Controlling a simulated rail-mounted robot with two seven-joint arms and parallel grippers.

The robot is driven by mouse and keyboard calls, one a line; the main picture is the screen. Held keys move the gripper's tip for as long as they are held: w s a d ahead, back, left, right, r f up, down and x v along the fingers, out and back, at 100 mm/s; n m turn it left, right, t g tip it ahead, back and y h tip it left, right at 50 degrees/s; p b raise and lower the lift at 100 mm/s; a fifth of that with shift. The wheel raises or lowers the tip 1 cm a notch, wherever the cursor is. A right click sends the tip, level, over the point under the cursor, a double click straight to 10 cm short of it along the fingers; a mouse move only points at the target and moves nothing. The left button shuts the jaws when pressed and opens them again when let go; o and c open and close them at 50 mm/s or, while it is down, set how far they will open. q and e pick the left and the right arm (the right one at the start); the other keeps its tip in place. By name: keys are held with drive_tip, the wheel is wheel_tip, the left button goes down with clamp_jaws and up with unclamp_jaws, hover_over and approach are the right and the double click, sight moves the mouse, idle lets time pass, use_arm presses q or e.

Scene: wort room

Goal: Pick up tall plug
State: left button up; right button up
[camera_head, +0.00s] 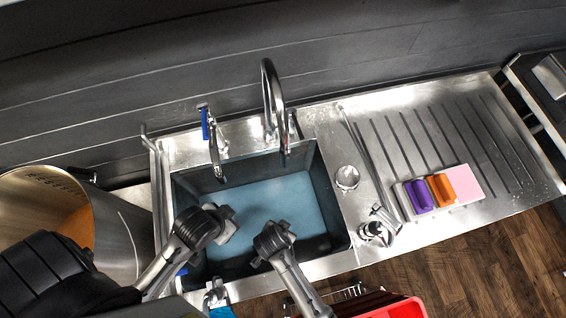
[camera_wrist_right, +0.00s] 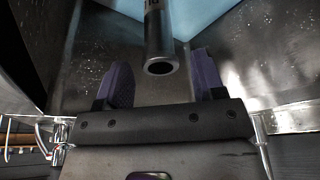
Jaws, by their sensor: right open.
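A dark metal tube with a hollow round end, seemingly the tall plug (camera_wrist_right: 158,40), shows in the right wrist view. Its near end lies between and slightly beyond the fingers of my right gripper (camera_wrist_right: 163,78), which are open; I cannot tell whether either touches it. In the head view I cannot make out the plug. There my right gripper (camera_head: 272,238) is over the front part of the steel sink (camera_head: 335,205), which has a light blue bottom or water. My left gripper (camera_head: 229,222) is over the sink to its left; its jaw opening is not clear.
A tall curved faucet (camera_head: 268,95) and a blue-handled tap (camera_head: 208,130) stand behind the sink. A large steel pot (camera_head: 118,235) is at the left. Purple (camera_head: 419,196) and orange (camera_head: 440,188) blocks lie on the drainboard (camera_head: 500,150). A red crate (camera_head: 405,308) is at the front.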

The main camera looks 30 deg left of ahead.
drive_tip(key=shift+x, duration=2.5)
clamp_jaws()
